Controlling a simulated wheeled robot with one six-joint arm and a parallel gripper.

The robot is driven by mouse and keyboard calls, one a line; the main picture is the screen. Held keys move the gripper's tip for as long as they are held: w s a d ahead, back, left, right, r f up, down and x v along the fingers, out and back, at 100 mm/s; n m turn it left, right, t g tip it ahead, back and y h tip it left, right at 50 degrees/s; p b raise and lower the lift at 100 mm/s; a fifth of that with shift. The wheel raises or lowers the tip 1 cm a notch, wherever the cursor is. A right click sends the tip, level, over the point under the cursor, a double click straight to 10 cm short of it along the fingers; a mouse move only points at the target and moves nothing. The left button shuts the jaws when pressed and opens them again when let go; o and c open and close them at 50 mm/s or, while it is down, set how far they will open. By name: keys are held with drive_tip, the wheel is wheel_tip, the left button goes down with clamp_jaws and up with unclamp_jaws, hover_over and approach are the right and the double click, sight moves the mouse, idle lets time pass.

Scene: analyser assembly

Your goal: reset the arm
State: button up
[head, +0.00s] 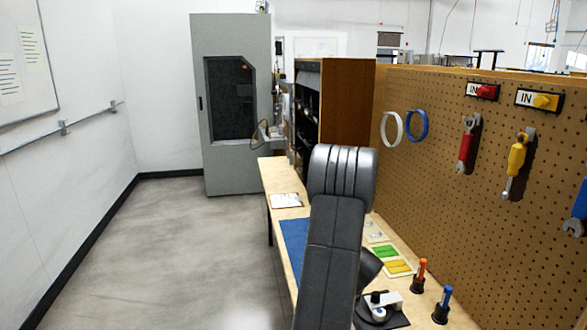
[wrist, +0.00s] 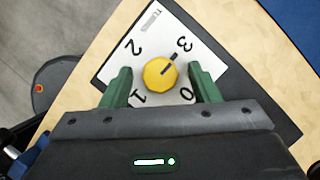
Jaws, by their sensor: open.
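My gripper (wrist: 162,88) shows in the wrist view with its two green fingers apart and nothing held between them. A yellow round knob (wrist: 159,75) with a dark pointer sits on a white plate (wrist: 125,62) marked 0, 1, 2 and 3. The pointer aims toward the 3. The knob lies between and just beyond the fingertips; I cannot tell the height gap, and no contact shows. In the head view, my dark arm rises over the workbench (head: 283,182), and my gripper cannot be made out there.
A pegboard (head: 430,150) with hanging wrenches and rings stands along the bench's right side. Orange (head: 420,276) and blue (head: 443,305) handled tools stand upright near the front. A grey cabinet (head: 225,150) stands at the back. The floor at left is clear.

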drive_tip(key=v, duration=1.4)
drive_tip(key=x, duration=1.4)
drive_tip(key=shift+f, duration=0.15)
drive_tip(key=n+g, duration=0.1)
drive_tip(key=n, duration=0.1)
drive_tip(key=n+b, duration=0.1)
drive_tip(key=n, duration=0.1)
drive_tip(key=shift+w+n+g+y, duration=0.15)
drive_tip(key=shift+n+g+y, duration=0.15)
drive_tip(key=shift+g, duration=0.1)
drive_tip(key=n+g, duration=0.1)
drive_tip(key=n, duration=0.1)
drive_tip(key=n+g+b, duration=0.1)
drive_tip(key=n, duration=0.2)
drive_tip(key=shift+w, duration=0.15)
drive_tip(key=n+g, duration=0.1)
drive_tip(key=n, duration=0.2)
drive_tip(key=n+g+h, duration=0.1)
drive_tip(key=n, duration=0.1)
drive_tip(key=shift+w+n, duration=0.1)
drive_tip(key=shift+n, duration=0.3)
drive_tip(key=n+g+h, duration=0.1)
drive_tip(key=n, duration=0.3)
drive_tip(key=shift+a, duration=0.15)
drive_tip(key=shift+r, duration=0.2)
